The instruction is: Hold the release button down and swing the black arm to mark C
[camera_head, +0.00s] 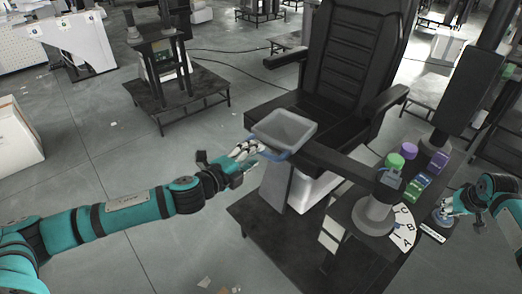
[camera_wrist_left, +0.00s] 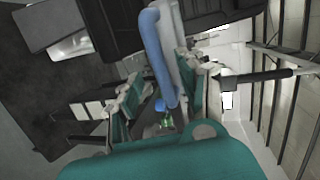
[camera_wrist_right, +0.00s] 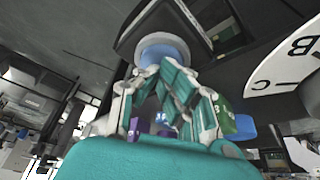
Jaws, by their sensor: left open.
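The black arm (camera_head: 340,165) runs from a grey post (camera_head: 374,214) to a grey tray (camera_head: 285,128) with a blue handle (camera_head: 272,153). In the left wrist view the blue handle (camera_wrist_left: 158,60) passes between the fingers of my open left gripper (camera_head: 252,150). Contact cannot be told. The white dial (camera_head: 402,232) with marks A, B and C lies at the foot of the post; which mark the arm points to is unclear. My right gripper (camera_head: 446,208) is shut, its tips at the round blue release button (camera_wrist_right: 163,50), which they partly cover.
A black chair (camera_head: 352,60) stands behind the tray, its armrest (camera_head: 385,102) close to the black arm. Green and purple parts (camera_head: 418,185) stand between the post and my right gripper. A dark stand (camera_head: 170,90) is at the back left.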

